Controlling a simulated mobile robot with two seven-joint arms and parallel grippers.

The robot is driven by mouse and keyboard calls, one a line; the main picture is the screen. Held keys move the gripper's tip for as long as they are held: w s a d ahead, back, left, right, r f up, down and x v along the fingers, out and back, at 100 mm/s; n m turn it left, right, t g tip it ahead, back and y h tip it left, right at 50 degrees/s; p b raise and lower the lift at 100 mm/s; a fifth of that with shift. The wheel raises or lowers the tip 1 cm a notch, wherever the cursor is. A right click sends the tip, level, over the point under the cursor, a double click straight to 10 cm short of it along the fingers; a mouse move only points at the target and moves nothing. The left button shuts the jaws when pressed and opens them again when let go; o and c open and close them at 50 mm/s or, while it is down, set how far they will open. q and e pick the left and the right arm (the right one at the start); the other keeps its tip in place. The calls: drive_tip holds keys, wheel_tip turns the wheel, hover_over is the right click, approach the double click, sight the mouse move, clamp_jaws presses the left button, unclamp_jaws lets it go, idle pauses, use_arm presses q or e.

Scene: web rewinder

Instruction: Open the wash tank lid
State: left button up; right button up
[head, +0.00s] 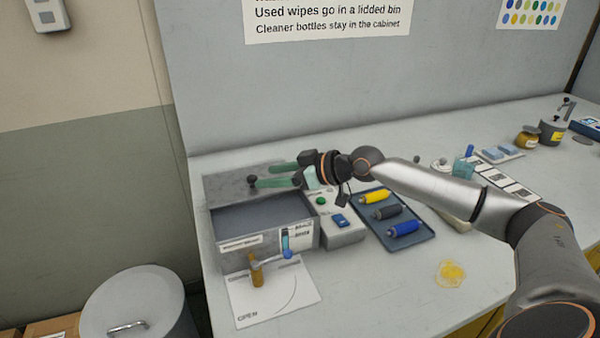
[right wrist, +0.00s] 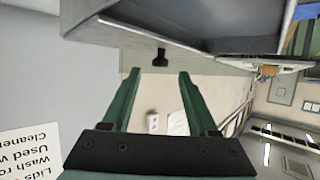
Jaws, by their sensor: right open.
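The wash tank (head: 222,258) is a grey box at the left end of the bench, and its dark inside shows from above. Its grey lid (head: 222,186) appears raised and leaning back behind the opening. A black knob (head: 252,180) sticks out from the lid; it also shows in the right wrist view (right wrist: 160,57), on a grey panel (right wrist: 185,30). My right gripper (head: 263,174) has green fingers, spread and empty. In the wrist view the knob lies just beyond the fingertips, between their lines; I cannot tell if either finger touches it. My left gripper is out of view.
A lever with an orange grip (head: 256,272) and blue ball stands at the tank's front, over a card marked OPEN. A control box (head: 342,235) and a blue tray (head: 412,243) of bottles stand right of it. A round lidded bin (head: 135,300) is on the floor.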

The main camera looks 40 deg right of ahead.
drive_tip(key=b+v, duration=0.3)
drive_tip(key=v, duration=0.6)
idle(0.6)
